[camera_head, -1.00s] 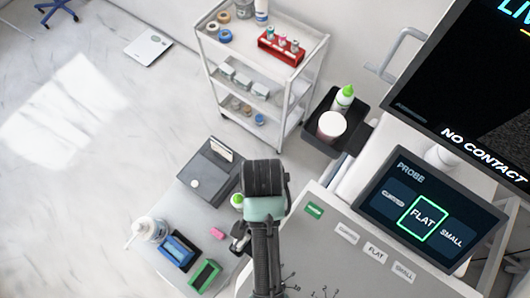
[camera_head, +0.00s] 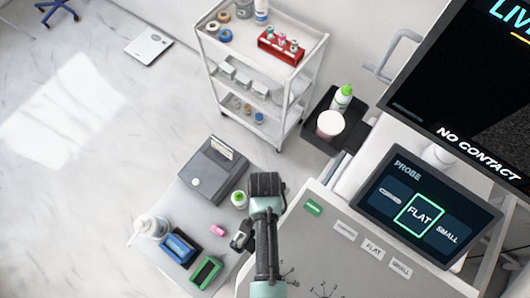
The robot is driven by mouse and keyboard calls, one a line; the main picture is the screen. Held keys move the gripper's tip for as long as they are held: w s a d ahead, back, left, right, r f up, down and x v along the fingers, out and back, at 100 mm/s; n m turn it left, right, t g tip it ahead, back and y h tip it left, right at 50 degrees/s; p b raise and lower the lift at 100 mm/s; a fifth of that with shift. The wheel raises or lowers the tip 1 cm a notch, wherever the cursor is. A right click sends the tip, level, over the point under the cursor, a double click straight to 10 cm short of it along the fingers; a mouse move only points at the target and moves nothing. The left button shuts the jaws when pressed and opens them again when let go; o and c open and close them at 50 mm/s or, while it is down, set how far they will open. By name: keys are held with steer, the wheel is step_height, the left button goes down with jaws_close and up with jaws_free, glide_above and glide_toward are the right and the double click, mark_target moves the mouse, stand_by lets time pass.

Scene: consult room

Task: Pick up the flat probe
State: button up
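I cannot make out the flat probe itself in the head view. A screen (camera_head: 428,213) shows "PROBE" with "FLAT" framed in green, and a printed "FLAT" label (camera_head: 373,248) sits on the grey console top (camera_head: 318,238). My arm rises from the bottom middle over the console's left edge and hides what is behind it. A dark part at its left side, perhaps my gripper (camera_head: 242,238), is above the side table; its fingers are not clear.
The side table (camera_head: 188,219) holds a grey box (camera_head: 211,168), a white-green bottle (camera_head: 239,199), a pump bottle (camera_head: 152,227), a blue tray (camera_head: 180,248), a green tray (camera_head: 206,271) and a pink block (camera_head: 217,230). A white cart (camera_head: 262,75) and a black holder (camera_head: 317,122) stand behind.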

steer(key=shift+f, duration=0.25)
steer(key=shift+c, duration=0.2)
jaws_close()
steer(key=shift+r, duration=0.15)
